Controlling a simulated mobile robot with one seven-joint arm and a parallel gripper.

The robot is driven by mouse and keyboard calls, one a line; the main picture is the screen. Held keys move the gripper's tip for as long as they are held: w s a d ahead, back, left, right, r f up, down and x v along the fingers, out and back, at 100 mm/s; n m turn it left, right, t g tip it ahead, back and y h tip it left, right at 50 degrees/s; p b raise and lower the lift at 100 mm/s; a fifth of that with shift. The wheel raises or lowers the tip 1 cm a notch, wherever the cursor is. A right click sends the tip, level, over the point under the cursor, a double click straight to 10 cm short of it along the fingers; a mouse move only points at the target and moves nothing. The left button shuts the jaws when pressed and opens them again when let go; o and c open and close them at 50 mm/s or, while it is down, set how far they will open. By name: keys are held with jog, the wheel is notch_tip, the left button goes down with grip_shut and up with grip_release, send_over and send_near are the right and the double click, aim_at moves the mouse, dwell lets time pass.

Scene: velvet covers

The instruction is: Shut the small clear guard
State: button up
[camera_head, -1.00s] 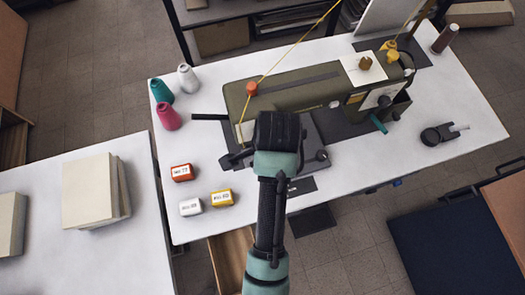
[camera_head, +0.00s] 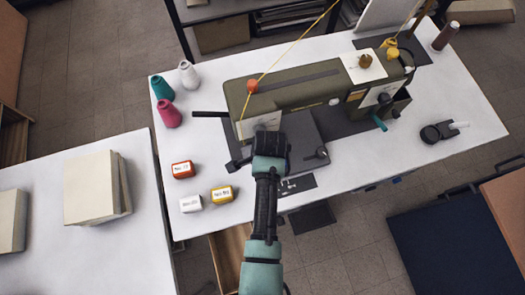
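An olive-green sewing machine (camera_head: 300,88) stands on the white table. A small pale, see-through plate, which looks like the clear guard (camera_head: 262,122), shows at the left end of the machine under its head. Whether it stands open or shut is too small to tell. My gripper (camera_head: 270,146) is just in front of this plate, over the machine's grey bed (camera_head: 304,135). My wrist hides its fingers, so I cannot see whether they are open or touch anything.
Thread cones (camera_head: 168,113) stand at the table's back left. Labelled red (camera_head: 183,169), white and yellow small boxes lie at the front left. A dark round tool (camera_head: 437,132) lies at the right. A yellow thread runs up from the machine. The right front tabletop is clear.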

jog(key=shift+c, duration=0.2)
grip_shut()
jog(key=shift+f, duration=0.1)
jog(key=f+t+b, duration=0.1)
jog(key=f+t+y+b, duration=0.1)
jog(key=f+t+b, duration=0.1)
jog(key=t+b, duration=0.1)
jog(key=shift+s+d+f, duration=0.15)
jog(key=shift+s, duration=0.1)
jog(key=t+b, duration=0.1)
jog(key=b, duration=0.1)
jog(key=f+t+y+b, duration=0.1)
jog(key=b, duration=0.1)
jog(key=shift+w+f+t+b, duration=0.25)
jog(key=shift+t+b, duration=0.15)
jog(key=t+b, duration=0.1)
jog(key=b, duration=0.2)
jog(key=shift+w+f+y, duration=0.15)
jog(key=shift+w+y, duration=0.05)
jog(key=shift+y, duration=0.1)
jog(key=shift+a+t, duration=0.2)
jog(key=shift+t, duration=0.1)
